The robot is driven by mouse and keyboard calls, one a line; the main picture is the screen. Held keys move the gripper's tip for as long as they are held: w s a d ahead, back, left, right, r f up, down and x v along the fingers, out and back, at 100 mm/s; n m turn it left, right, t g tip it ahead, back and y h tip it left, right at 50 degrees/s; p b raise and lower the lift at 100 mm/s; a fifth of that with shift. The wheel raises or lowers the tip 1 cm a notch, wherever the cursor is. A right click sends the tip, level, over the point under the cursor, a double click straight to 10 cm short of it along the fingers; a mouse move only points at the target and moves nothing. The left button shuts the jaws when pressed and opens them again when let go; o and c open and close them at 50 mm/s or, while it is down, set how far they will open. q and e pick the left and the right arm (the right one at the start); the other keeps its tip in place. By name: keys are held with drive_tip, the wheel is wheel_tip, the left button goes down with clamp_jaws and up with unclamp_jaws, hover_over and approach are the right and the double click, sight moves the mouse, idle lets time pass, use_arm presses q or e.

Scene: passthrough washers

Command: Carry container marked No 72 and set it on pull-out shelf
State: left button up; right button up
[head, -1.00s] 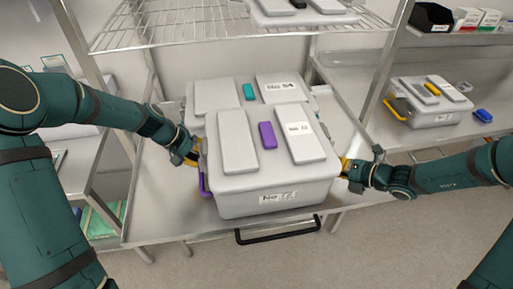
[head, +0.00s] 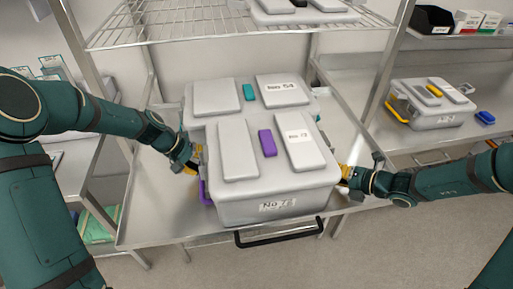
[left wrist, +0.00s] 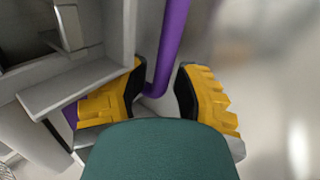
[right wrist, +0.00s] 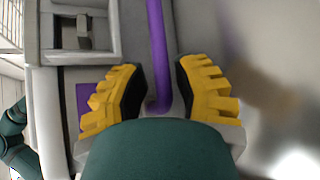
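The grey lidded container marked No 72 (head: 271,187) is upright on the front of the metal pull-out shelf (head: 148,220). A purple latch lies on its lid. My left gripper (head: 191,166) is at its left side and my right gripper (head: 345,176) at its right side. In the left wrist view, a purple handle (left wrist: 171,45) passes between the open yellow fingers (left wrist: 160,88), nearer the left finger. In the right wrist view, a purple handle (right wrist: 157,45) passes between the open fingers (right wrist: 160,85), with gaps on both sides.
A container marked No 54 (head: 215,96) with a teal latch stands directly behind on the same shelf. A wire rack (head: 180,25) is above. A container with yellow handles (head: 435,113) and a blue object (head: 485,118) are on the right-hand surface. The shelf's left part is bare.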

use_arm(q)
drive_tip(key=shift+d+r, duration=0.1)
drive_tip(key=shift+d, duration=0.05)
use_arm(e)
drive_tip(key=shift+a, duration=0.1)
use_arm(q)
drive_tip(key=v, duration=0.8)
use_arm(e)
drive_tip(key=v, duration=1.2)
drive_tip(key=shift+s, duration=0.1)
